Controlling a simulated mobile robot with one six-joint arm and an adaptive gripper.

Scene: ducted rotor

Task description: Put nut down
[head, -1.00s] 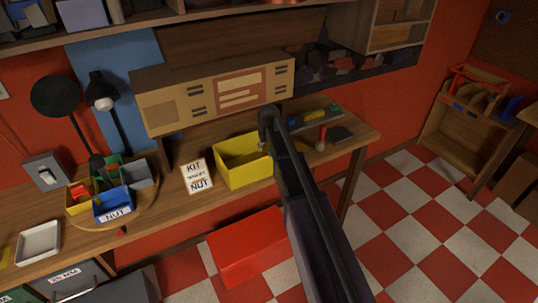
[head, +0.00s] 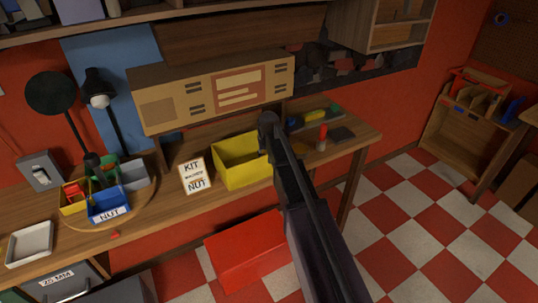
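My arm reaches from the lower right to the yellow bin (head: 232,178) on the workbench. The end of my arm, where my gripper (head: 266,148) is, lies at the bin's right side. The fingers are too small and dark to make out, and I cannot tell whether they are open or shut. No nut can be made out. A blue bin labelled NUT (head: 108,207) sits on a round wooden tray (head: 146,208) at the left. A white card reading KIT, a small unclear line and NUT (head: 194,177) stands left of the yellow bin.
A white tray (head: 30,243) lies at the bench's left end. Small tools (head: 322,138) lie right of the yellow bin. A cardboard-coloured box unit (head: 160,108) stands behind. A red box (head: 246,250) is on the checkered floor, which is open at right.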

